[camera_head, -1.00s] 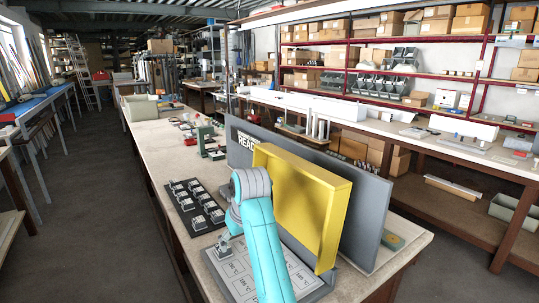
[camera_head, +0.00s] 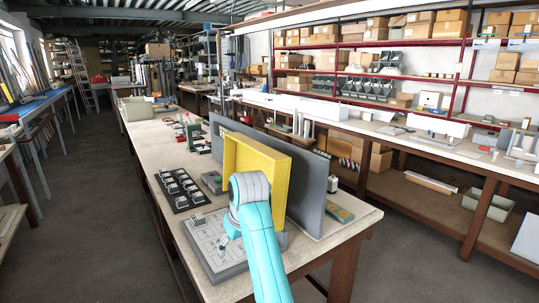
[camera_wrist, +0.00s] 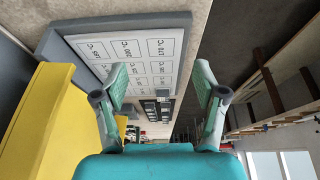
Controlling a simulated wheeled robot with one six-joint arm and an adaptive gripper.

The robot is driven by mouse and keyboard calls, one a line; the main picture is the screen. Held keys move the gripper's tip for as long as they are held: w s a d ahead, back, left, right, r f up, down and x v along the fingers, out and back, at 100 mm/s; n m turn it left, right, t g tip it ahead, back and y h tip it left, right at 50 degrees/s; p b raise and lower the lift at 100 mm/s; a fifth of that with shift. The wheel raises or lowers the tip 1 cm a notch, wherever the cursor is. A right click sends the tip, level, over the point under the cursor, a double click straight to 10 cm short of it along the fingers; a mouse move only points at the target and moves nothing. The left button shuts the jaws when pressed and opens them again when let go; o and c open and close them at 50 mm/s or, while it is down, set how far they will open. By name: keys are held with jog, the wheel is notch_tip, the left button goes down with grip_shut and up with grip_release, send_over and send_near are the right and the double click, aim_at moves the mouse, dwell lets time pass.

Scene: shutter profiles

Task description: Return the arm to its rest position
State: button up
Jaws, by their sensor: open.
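My arm rises from the bottom of the head view, with a teal link and a grey joint in front of the yellow open box (camera_head: 285,180). My gripper (camera_wrist: 160,82) is open and empty in the wrist view, its two green-padded fingers well apart. Between and beyond them is the grey tray with a white labelled sheet (camera_wrist: 128,48), which also lies at the near end of the bench in the head view (camera_head: 225,258). One small metal piece (camera_head: 198,222) rests on its far left corner. My arm hides most of the gripper in the head view.
The yellow box stands against an upright dark grey panel (camera_head: 312,205) on the workbench (camera_head: 345,228). A black tray (camera_head: 178,190) of several small metal pieces lies farther along. Shelving and a second bench (camera_head: 400,190) stand at right; the floor (camera_head: 410,260) between is clear.

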jog(key=s+d+f+m+t, duration=0.1)
jog(key=s+d+f, duration=0.2)
jog(key=f, duration=0.5)
jog(key=s+d+f+t, duration=0.1)
jog(key=s+d+f, duration=0.15)
jog(key=f, duration=0.55)
jog(key=s+d+f+m+t, duration=0.15)
jog(key=d+f, duration=0.25)
jog(key=f, duration=0.4)
jog(key=s+d+f+m+t, duration=0.1)
jog(key=s+d+f, duration=0.35)
jog(key=s, duration=0.35)
jog(key=s+d+f+t, duration=0.1)
jog(key=s+d+f, duration=0.3)
jog(key=s+f, duration=0.3)
jog(key=s+d+r+m+t+h, duration=0.15)
jog(key=s+d, duration=0.25)
jog(key=s, duration=0.7)
jog(key=s+d+r+t, duration=0.1)
jog(key=s+d+r, duration=0.15)
jog(key=s, duration=0.85)
jog(key=s+d+r+m+t+h, duration=0.1)
jog(key=s+d+r+t, duration=0.2)
jog(key=s+r, duration=1.2)
jog(key=shift+d+r+m, duration=0.2)
jog(key=shift+r+m, duration=0.05)
jog(key=shift+m, duration=0.15)
